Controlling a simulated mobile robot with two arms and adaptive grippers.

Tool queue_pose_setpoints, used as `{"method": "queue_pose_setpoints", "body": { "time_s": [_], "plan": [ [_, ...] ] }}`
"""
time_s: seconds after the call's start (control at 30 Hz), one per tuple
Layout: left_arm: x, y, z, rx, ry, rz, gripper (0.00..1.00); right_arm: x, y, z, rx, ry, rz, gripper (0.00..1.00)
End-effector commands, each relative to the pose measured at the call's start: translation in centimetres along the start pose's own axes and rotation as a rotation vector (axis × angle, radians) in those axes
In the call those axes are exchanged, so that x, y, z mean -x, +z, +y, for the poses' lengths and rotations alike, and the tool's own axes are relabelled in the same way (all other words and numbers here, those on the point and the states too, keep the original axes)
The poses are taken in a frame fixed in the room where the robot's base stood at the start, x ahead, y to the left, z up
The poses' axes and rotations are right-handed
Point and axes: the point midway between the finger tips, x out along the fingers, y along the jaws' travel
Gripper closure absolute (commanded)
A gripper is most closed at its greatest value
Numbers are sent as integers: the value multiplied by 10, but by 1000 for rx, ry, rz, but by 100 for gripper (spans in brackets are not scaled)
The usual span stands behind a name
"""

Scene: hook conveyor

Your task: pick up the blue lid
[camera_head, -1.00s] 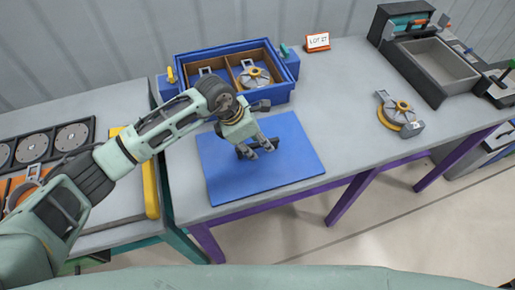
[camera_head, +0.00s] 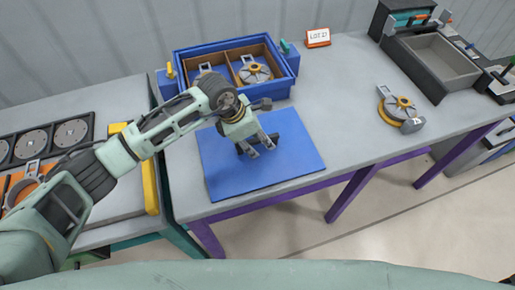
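The blue lid (camera_head: 295,165) is a flat blue panel lying on the grey table, in front of the blue box. My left gripper (camera_head: 261,147) is over the middle of the lid, pointing down at it. Its fingers look apart. Dark parts show at the fingers, perhaps a handle on the lid; I cannot tell whether the fingers touch it. The gripper and wrist hide the lid's middle and part of its back edge. My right gripper is not in view.
The blue box (camera_head: 290,90) stands open behind the lid, with metal and yellow parts in its compartments. A similar part (camera_head: 400,110) lies on the table at the right. A grey bin (camera_head: 437,65) and a sign (camera_head: 318,38) stand at the back. The table right of the lid is clear.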

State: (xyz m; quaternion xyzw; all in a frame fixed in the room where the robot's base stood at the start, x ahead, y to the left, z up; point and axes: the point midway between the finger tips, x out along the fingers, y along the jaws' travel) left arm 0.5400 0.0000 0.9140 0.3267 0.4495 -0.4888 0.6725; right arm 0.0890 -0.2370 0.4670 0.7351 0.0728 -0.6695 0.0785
Motion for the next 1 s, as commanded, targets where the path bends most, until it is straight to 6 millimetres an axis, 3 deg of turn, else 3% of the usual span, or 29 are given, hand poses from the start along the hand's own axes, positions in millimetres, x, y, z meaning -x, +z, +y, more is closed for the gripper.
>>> {"method": "queue_pose_setpoints", "body": {
  "time_s": [0.1,0.5,1.0],
  "plan": [
    [-1,0,0,0,0,0,67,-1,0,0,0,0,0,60],
    [0,0,0,1,0,0,100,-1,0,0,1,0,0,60],
    [0,0,0,1,0,-1,100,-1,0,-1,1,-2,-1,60]
  ]
}}
